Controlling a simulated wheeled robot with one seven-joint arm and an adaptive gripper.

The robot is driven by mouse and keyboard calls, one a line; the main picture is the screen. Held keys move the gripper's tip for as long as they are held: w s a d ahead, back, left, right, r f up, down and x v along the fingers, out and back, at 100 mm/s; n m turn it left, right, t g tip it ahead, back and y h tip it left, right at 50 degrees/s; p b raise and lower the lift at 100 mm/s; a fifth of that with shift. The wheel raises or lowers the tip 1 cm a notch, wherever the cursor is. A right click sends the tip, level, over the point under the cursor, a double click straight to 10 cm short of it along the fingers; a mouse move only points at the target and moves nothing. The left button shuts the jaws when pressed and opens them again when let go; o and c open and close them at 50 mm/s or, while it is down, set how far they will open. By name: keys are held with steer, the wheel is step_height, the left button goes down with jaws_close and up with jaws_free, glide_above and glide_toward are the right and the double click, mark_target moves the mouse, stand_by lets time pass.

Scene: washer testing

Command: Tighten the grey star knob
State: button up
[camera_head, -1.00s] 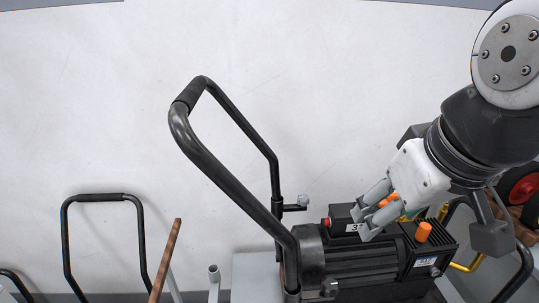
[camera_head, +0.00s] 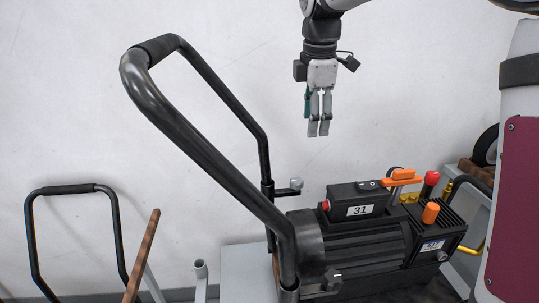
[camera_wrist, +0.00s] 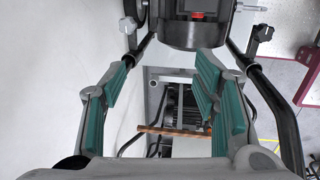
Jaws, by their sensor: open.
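A grey star knob (camera_head: 296,183) sits on a side stem at the far leg of the black tubular handle (camera_head: 200,182). Another grey knob (camera_head: 333,279) shows by the near leg. The wrist view shows one knob at the upper left (camera_wrist: 127,25) and one at the upper right (camera_wrist: 264,32), beside the handle legs. My gripper (camera_head: 318,130) hangs pointing down, above and slightly right of the far knob, apart from it. Its teal-padded fingers are spread and empty in the wrist view (camera_wrist: 166,65).
The black pump (camera_head: 365,240) marked 31 stands below my gripper, with an orange lever (camera_head: 400,180), an orange cap (camera_head: 430,212) and a red-topped part (camera_head: 431,180). A second handle (camera_head: 75,190) and a brown bar (camera_head: 141,255) are at left. The pale wall is bare.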

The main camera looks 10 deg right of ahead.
mark_target(297, 180)
steer(key=w+f+n+g+b, duration=0.25)
steer(key=w+f+n, duration=0.45)
steer(key=w+f, duration=0.55)
steer(key=shift+t+y, duration=0.3)
steer(key=shift+t, duration=0.05)
steer(key=f, duration=0.9)
steer(key=d+f+p, duration=0.1)
steer(key=f, duration=0.3)
steer(key=shift+w+f, duration=0.1)
steer(key=shift+f, duration=0.2)
steer(key=shift+c, duration=0.2)
steer(key=c, duration=1.1)
